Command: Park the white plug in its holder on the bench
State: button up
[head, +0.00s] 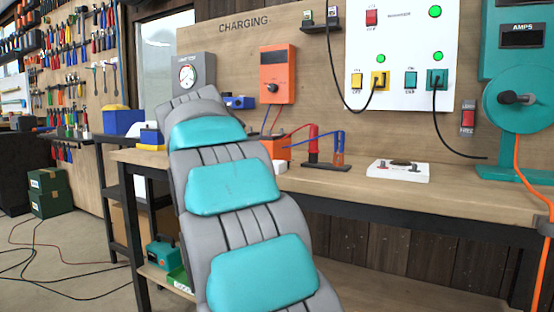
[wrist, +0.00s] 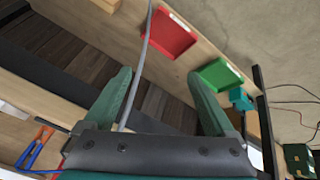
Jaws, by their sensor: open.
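My gripper (wrist: 159,76) shows in the wrist view with its two green fingers wide apart. A grey cable (wrist: 146,38) runs down from the top of that view and passes between the fingers as seen from the camera; I cannot tell whether it lies at finger depth. No white plug can be made out in either view. On the bench (head: 460,193) in the head view lies a white block (head: 398,172) with dark parts on top; I cannot tell whether it is the holder. My arm hides part of the bench, and my gripper does not show in the head view.
A stand with red and blue clamps (head: 325,160) is on the bench. A white panel (head: 403,60) behind has yellow and teal plugs with black cables. A teal reel (head: 518,97) stands at right. Below are a red tray (wrist: 166,32) and a green tray (wrist: 217,75).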

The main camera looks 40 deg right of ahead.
jog(key=w+d+r+m+h+p, duration=0.25)
jog(key=w+d+r, duration=0.4)
jog(key=r, duration=0.35)
jog(key=m+t+p, duration=0.1)
jog(key=m+p, duration=0.2)
jog(key=m, duration=0.1)
send_near(278, 161)
notch_tip(278, 161, down, 2)
jog(key=d, duration=0.1)
jog(key=shift+w+r+b+x, duration=0.15)
jog(key=shift+b+x, duration=0.35)
jog(key=shift+x, duration=1.5)
jog(key=shift+w+r+b+x, duration=0.1)
jog(key=shift+b+x, duration=0.35)
jog(key=shift+x, duration=1.55)
jog(key=shift+d+n+h, duration=0.15)
jog(key=shift+n+h, duration=0.1)
grip_shut()
